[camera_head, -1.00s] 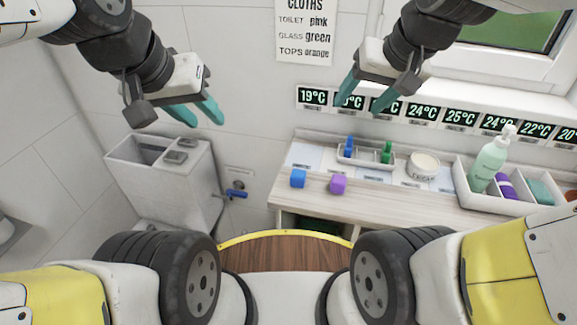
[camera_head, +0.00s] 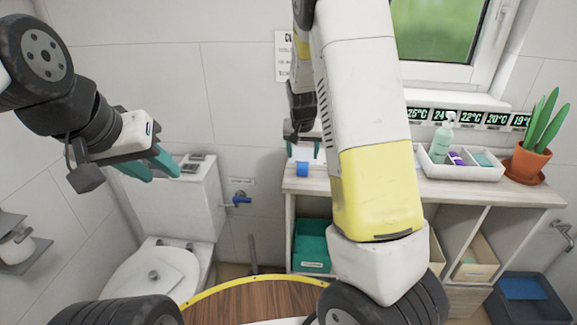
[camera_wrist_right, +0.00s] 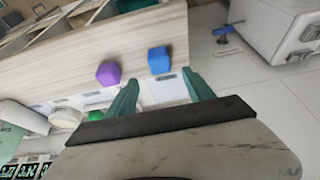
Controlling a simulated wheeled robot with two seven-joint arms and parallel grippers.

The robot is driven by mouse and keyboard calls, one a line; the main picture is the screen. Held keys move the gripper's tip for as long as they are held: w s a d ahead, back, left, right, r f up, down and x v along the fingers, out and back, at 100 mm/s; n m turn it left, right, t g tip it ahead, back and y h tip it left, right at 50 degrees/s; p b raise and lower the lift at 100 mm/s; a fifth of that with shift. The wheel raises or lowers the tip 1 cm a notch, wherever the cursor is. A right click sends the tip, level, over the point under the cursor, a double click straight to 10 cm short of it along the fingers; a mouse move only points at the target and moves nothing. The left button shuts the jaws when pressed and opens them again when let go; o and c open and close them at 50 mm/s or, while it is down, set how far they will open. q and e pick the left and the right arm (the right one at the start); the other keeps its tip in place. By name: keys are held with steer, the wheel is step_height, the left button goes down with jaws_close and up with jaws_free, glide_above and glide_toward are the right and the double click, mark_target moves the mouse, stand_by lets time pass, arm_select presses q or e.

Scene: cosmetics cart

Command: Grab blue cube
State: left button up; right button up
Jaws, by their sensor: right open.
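The blue cube (camera_head: 302,169) sits near the left front edge of the wooden counter in the head view. In the right wrist view the blue cube (camera_wrist_right: 159,60) lies just beyond the fingertips, roughly between their lines. My right gripper (camera_wrist_right: 162,85) is open and empty, its teal fingers apart. In the head view my right gripper (camera_head: 303,150) is just above and behind the cube, partly hidden by my arm. My left gripper (camera_head: 162,170) is open and empty, in front of the toilet.
The counter (camera_head: 480,187) bears a white tray (camera_head: 463,171) with a soap bottle (camera_head: 443,138), and a potted plant (camera_head: 527,160) at right. A toilet (camera_head: 165,210) stands to the left. A blue valve (camera_head: 240,199) is on the wall between them.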

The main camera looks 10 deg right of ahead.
mark_target(303, 164)
steer(key=x, duration=0.7)
steer(key=shift+s+f, duration=0.2)
steer(key=shift+f, duration=0.1)
jaws_close()
